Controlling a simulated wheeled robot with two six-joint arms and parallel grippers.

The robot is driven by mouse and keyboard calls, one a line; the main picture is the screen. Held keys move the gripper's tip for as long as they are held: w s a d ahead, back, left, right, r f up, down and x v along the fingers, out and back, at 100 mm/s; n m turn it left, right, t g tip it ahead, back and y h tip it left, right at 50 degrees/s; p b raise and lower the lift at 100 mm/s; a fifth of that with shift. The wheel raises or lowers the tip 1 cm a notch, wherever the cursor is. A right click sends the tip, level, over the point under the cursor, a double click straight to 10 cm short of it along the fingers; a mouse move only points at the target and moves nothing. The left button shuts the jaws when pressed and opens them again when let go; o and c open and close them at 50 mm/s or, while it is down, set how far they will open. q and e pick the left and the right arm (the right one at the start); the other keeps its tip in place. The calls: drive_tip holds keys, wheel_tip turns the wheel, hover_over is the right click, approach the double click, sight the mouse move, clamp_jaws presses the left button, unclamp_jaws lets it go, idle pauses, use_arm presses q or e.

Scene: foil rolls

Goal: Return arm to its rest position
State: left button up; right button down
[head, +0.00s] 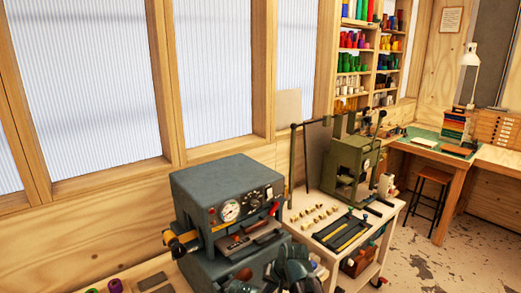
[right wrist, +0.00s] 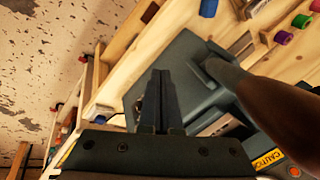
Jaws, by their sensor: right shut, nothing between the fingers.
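In the right wrist view my right gripper (right wrist: 160,76) is shut, with its two dark fingers together and nothing between them. It is over or beside a blue-grey machine (right wrist: 150,80); I cannot tell how far apart they are. In the head view the same machine (head: 225,184), with a round gauge and knobs, stands at the lower middle. Dark parts that look like my right gripper (head: 292,268) show at the bottom edge, in front of the machine's right side; their fingertips are not clear there. My left gripper is not in view.
Small coloured foil rolls (right wrist: 284,38) lie on the wooden bench. A cart (head: 376,246) with a green press (head: 350,165) stands right of the machine. A brown, blurred rod-like part (right wrist: 285,105) crosses the right wrist view. A stool (head: 432,181) and desk stand farther back; the floor (head: 430,250) there is open.

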drive_tip(key=s+d+f+n+g+h+b, duration=0.1)
drive_tip(key=s+d+f+n+h, duration=0.1)
drive_tip(key=s, duration=0.7)
drive_tip(key=s+d+f+n+g+h+b, duration=0.1)
drive_tip(key=s+f+n+g+h+b, duration=0.1)
drive_tip(key=s, duration=0.7)
drive_tip(key=f+n, duration=0.1)
drive_tip(key=n, duration=0.1)
drive_tip(key=shift+s+d+f+n+h, duration=0.25)
drive_tip(key=shift+d+n+h, duration=0.05)
drive_tip(key=shift+d+h, duration=0.1)
